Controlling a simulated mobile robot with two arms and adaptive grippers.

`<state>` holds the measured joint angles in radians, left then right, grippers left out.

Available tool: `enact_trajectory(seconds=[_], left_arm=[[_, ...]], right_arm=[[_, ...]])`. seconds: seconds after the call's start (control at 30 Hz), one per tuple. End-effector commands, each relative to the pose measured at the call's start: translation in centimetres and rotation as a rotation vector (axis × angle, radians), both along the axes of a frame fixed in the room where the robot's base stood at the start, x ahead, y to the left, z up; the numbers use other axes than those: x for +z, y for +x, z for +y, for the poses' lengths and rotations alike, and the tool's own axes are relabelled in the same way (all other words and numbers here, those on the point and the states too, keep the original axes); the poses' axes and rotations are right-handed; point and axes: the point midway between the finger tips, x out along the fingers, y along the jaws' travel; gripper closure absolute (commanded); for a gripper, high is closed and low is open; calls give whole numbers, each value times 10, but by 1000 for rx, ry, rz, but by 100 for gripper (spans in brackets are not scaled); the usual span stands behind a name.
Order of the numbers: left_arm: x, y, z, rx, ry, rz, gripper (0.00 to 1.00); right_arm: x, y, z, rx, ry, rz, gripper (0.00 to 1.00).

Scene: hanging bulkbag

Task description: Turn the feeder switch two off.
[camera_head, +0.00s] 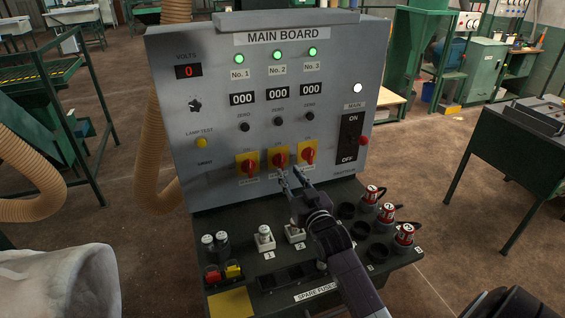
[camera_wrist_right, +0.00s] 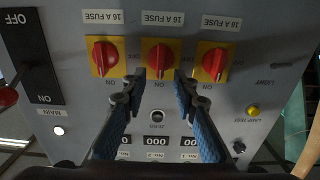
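The main board (camera_head: 215,110) carries three red rotary switches on yellow plates. The middle switch, under No. 2 (camera_head: 279,157), also shows at the centre of the right wrist view (camera_wrist_right: 159,55), where the panel appears upside down. Its red handle appears upright, in line with its ON mark. My right gripper (camera_head: 290,177) is in front of the board, just below this switch. In the right wrist view my right gripper (camera_wrist_right: 159,82) is open, its fingertips apart on either side of the handle's end. I cannot tell whether they touch it. My left gripper is not in view.
Neighbouring red switches, the left one (camera_head: 249,165) and the right one (camera_head: 309,154), sit close beside. Green lamps (camera_head: 277,55) are lit above. The main switch (camera_head: 350,137) is at the right. Red plugs (camera_head: 386,212) and fuse holders (camera_head: 264,238) stand on the ledge below.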

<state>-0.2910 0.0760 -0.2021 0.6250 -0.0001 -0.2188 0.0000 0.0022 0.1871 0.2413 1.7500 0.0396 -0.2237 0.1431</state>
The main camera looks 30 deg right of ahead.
Motion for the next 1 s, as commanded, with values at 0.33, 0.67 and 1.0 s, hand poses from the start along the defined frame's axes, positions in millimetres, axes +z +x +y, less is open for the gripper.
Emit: enact_trajectory(seconds=[0.33,0.67,1.0], left_arm=[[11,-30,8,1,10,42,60],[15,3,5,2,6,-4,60],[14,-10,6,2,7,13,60]], right_arm=[[2,45,-10,0,-1,1,73],[0,53,-12,1,-1,1,73],[0,52,-12,1,-1,1,98]])
